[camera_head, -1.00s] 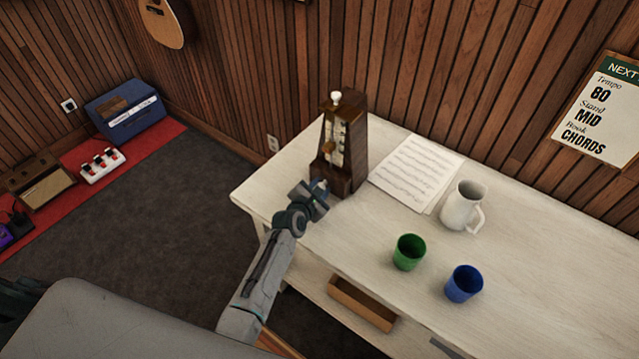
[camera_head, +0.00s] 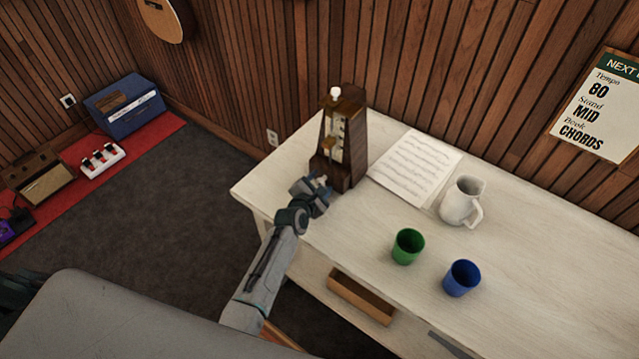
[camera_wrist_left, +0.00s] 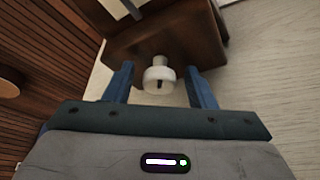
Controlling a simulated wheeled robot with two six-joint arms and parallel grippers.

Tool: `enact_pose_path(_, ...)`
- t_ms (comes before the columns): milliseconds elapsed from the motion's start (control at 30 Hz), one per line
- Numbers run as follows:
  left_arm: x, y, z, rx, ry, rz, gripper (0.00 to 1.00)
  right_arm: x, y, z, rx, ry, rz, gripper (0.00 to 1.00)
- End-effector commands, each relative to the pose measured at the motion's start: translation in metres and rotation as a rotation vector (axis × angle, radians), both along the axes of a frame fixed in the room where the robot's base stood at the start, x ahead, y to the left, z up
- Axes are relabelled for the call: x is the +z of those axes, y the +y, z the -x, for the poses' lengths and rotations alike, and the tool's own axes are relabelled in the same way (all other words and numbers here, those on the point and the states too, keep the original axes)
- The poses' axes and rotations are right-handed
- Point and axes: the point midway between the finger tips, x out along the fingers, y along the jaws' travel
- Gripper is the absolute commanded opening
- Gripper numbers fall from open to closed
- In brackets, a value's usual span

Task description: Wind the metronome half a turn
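The dark wooden metronome (camera_head: 354,137) stands upright at the far left corner of the pale table, with a white knob at its top. In the left wrist view, a pale round winding knob (camera_wrist_left: 161,72) sticks out of the metronome's base. My left gripper (camera_head: 322,184) is low at the metronome's near side. In the left wrist view, the left gripper's (camera_wrist_left: 160,72) two blue fingers stand on either side of the winding knob, with a gap on each side. It is open. The winding knob is not clear in the head view. My right gripper is not in view.
Sheet music (camera_head: 418,168) lies right of the metronome. A white pitcher (camera_head: 460,203), a green cup (camera_head: 408,246) and a blue cup (camera_head: 462,278) stand farther right. The table (camera_head: 545,255) is bare at right.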

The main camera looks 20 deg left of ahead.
Motion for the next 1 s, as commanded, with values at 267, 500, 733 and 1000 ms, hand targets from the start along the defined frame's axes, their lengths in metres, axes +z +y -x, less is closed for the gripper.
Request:
enact_pose_path(267,0.003,0.001,0.010,0.000,0.000,-0.001,0.50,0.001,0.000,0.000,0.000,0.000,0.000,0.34)
enact_pose_path(500,0.015,0.006,0.050,0.000,0.001,-0.001,0.50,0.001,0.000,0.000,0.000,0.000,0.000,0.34)
enact_pose_path(733,0.027,0.010,0.086,0.001,-0.001,0.000,0.50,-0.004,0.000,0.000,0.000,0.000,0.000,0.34)
enact_pose_path(1000,0.033,0.012,0.102,0.000,0.000,0.000,0.50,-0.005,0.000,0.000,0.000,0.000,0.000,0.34)
